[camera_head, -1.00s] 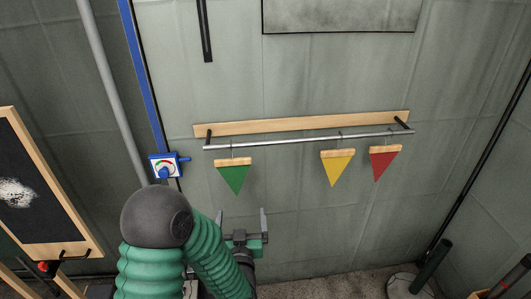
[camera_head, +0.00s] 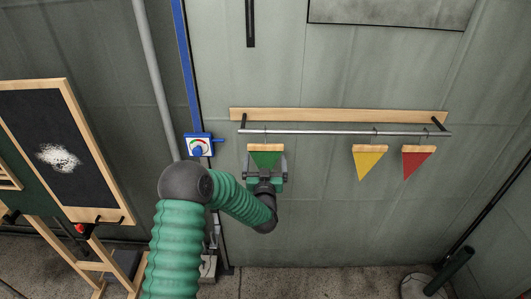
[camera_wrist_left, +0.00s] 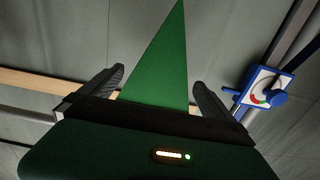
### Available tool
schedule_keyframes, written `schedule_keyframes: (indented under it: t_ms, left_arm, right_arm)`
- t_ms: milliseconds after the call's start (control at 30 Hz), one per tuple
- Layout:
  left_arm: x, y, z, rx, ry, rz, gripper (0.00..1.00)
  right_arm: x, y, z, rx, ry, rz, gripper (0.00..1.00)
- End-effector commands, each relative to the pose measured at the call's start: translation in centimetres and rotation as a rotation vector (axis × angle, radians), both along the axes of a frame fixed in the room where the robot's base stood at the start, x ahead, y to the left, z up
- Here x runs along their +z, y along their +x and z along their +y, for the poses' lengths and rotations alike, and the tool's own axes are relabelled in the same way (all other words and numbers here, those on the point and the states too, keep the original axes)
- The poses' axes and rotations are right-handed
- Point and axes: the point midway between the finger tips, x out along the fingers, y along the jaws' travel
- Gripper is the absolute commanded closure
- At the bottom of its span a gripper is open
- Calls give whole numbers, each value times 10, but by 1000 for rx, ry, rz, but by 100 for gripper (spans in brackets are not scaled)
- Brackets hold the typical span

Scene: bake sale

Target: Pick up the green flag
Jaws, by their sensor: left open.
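The green flag (camera_head: 265,157) is a triangular pennant with a wooden top strip, hanging by a hook from the metal rail (camera_head: 345,132) on the wall. My left gripper (camera_head: 265,164) is open right at the flag, with one finger on either side of it in the head view. In the left wrist view the green flag (camera_wrist_left: 160,62) lies between the two open fingers, with visible gaps to both. Its lower part in the head view is hidden by the gripper. My right gripper is not in view.
A yellow flag (camera_head: 369,163) and a red flag (camera_head: 417,162) hang farther right on the rail. A blue-framed dial box (camera_head: 198,146) is on the wall left of the green flag. A chalkboard (camera_head: 60,150) stands at the left.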

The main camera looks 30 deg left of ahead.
Motion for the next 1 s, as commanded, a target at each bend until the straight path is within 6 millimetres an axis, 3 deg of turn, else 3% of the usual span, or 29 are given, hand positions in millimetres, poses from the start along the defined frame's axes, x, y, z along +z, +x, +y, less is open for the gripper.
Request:
schedule_keyframes:
  t_ms: [267, 700, 1000]
  left_arm:
    - [0, 7, 3, -2, 0, 0, 0]
    - [0, 7, 4, -2, 0, 0, 56]
    - [3, 7, 4, -1, 0, 0, 56]
  right_arm:
    - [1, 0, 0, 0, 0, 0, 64]
    - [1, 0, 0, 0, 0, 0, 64]
    - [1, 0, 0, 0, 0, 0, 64]
